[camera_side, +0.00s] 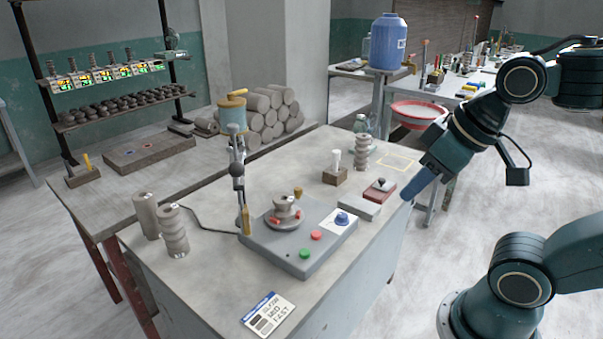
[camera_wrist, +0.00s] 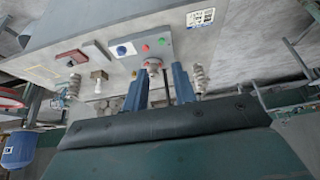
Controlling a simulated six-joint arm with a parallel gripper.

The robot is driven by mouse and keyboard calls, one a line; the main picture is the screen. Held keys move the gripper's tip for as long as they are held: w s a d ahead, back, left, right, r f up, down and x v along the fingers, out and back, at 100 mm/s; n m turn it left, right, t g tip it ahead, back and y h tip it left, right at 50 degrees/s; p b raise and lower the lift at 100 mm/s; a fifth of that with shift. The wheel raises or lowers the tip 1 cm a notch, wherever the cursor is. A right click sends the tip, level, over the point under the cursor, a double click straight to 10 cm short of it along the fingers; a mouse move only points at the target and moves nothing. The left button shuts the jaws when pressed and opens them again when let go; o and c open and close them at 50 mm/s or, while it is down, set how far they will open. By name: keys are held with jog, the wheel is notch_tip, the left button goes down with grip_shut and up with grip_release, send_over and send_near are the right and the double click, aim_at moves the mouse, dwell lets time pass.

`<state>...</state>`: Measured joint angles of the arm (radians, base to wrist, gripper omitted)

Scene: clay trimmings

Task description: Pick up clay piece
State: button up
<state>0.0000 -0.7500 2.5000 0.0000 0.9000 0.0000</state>
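A small grey clay piece (camera_side: 286,205) sits on the round wheel head (camera_side: 284,221) of a grey machine (camera_side: 300,247), with small red parts around its base. In the wrist view the clay piece (camera_wrist: 153,66) shows between my fingers, beyond their tips. My gripper (camera_side: 414,188) is in the air by the table's right edge, well apart from the clay piece. In the wrist view its two blue fingers (camera_wrist: 159,75) are spread with nothing held between them.
Stacked clay forms (camera_side: 172,230) stand at the table's left, another stack (camera_side: 361,152) at the back. A metal post (camera_side: 238,175) rises beside the machine. A grey block (camera_side: 358,208) and red block (camera_side: 380,190) lie to its right. A speed card (camera_side: 268,313) lies in front.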

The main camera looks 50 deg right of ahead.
jog(key=o, duration=1.1)
jog(key=shift+c, duration=0.2)
jog(key=w+d+r+m+g+y, duration=0.2)
jog(key=w+m, duration=0.8)
jog(key=w, duration=1)
jog(key=w+d+f+m+g+y, duration=0.2)
jog(key=w+d+f+m, duration=0.8)
jog(key=w+f, duration=0.3)
jog(key=shift+w+d+f+m, duration=0.3)
jog(key=shift+w+f+m, duration=0.15)
jog(key=shift+w, duration=0.3)
